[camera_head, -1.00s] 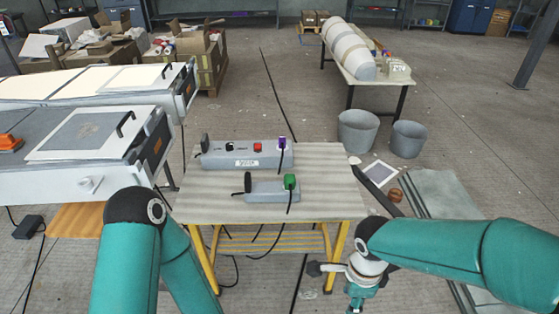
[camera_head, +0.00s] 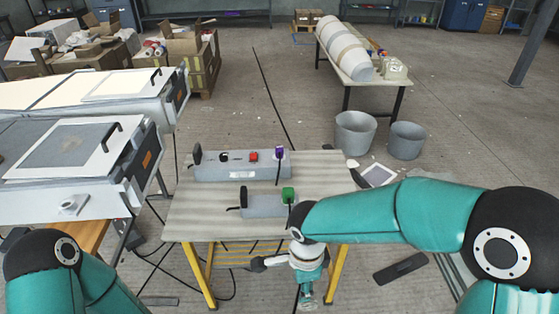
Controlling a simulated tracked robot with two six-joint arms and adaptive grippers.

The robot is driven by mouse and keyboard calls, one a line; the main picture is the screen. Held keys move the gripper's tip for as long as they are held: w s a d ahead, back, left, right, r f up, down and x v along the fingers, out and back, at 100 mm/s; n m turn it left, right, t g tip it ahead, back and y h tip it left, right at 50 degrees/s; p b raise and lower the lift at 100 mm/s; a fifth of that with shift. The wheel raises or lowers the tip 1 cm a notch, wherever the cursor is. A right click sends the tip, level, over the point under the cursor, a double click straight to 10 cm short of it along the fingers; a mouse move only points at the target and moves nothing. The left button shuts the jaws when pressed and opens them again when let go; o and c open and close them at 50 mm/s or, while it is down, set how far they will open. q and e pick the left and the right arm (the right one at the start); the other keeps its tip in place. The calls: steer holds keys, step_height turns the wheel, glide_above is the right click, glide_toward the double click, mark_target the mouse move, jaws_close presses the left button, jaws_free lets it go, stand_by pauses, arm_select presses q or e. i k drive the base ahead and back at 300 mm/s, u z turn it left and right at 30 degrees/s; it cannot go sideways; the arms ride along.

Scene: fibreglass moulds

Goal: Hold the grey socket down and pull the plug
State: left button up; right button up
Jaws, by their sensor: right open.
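Two grey socket boxes lie on a small striped table (camera_head: 190,222) with yellow legs. The longer grey socket box (camera_head: 215,170) is at the back, with a red switch (camera_head: 254,156) and a purple plug (camera_head: 279,152) on top near its right end. The shorter grey socket (camera_head: 260,205) is in front, with a green plug (camera_head: 288,195) seated at its right end and a black cord from it. My right gripper (camera_head: 307,299) hangs open and empty below and in front of the table's front edge. My left arm shows at bottom left; its gripper is out of the frame.
Grey moulds on benches (camera_head: 70,150) stand close on the left. Two grey buckets (camera_head: 355,132) and a table with a white roll (camera_head: 345,50) are behind right. Cables lie on the floor under the table. The tabletop's left front is clear.

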mark_target(288, 193)
steer(key=i, duration=1.25)
steer(key=z, duration=0.1)
